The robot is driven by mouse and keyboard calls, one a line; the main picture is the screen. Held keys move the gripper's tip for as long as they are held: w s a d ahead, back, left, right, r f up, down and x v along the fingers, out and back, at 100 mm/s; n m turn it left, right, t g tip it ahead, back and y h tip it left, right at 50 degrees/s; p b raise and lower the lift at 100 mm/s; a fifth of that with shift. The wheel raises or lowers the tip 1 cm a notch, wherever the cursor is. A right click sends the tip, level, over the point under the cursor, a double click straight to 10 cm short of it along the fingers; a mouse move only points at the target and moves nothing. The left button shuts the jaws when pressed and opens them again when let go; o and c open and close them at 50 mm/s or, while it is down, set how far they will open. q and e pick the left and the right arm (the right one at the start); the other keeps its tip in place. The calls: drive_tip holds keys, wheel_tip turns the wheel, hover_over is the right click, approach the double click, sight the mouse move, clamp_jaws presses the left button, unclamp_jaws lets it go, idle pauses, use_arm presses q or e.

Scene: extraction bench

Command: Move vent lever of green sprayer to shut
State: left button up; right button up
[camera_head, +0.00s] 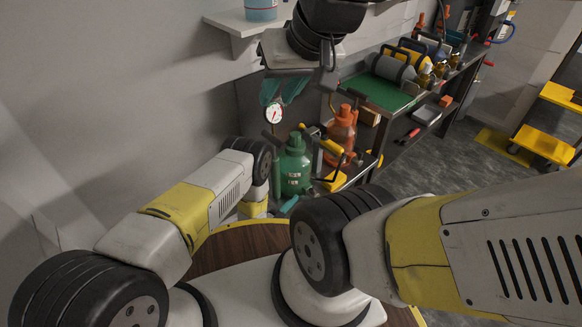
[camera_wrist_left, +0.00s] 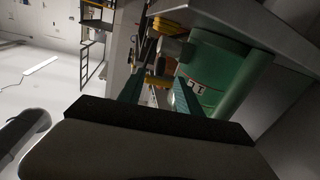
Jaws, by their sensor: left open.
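The green sprayer (camera_head: 295,168) stands on a low surface against the grey wall in the head view. Its green tank (camera_wrist_left: 212,72) fills the upper right of the left wrist view, tilted by the camera's roll. Its vent lever is too small to make out, so its position cannot be told. My left gripper (camera_wrist_left: 158,95) is open, with two teal fingers apart and nothing seen held between them. It is low beside the sprayer, and contact cannot be told.
An orange sprayer (camera_head: 342,132) stands just behind and right of the green one. A round gauge (camera_head: 274,113) shows below my right gripper. A bench with a green mat (camera_head: 382,92) and several tanks runs to the back right. A wall shelf (camera_head: 240,22) is above.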

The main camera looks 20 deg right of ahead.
sight(312, 195)
use_arm(q)
drive_tip(key=shift+x, duration=3.9)
drive_tip(key=shift+r, duration=0.1)
clamp_jaws()
